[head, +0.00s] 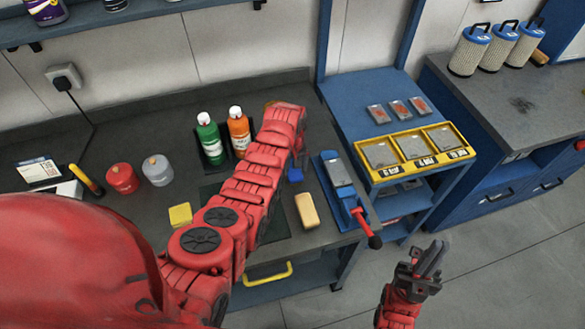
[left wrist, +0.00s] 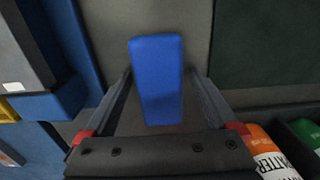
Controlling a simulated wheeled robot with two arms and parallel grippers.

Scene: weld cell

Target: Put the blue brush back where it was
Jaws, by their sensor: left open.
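The blue brush (head: 295,174) lies on the dark workbench, beside my left wrist in the head view. In the left wrist view the blue brush (left wrist: 157,80) lies upright in the picture, between the two fingers of my left gripper (left wrist: 160,92). The fingers are open, with a gap on each side of it. The left fingers are hidden behind my red arm in the head view. My right gripper (head: 428,262) is at the lower right, over the floor and away from the bench; I cannot tell whether its fingers are apart.
A yellow-tan block (head: 307,211) lies in front. Green (head: 209,140) and orange (head: 239,130) bottles stand at the left. A blue rack with a yellow tray (head: 372,177) is further right.

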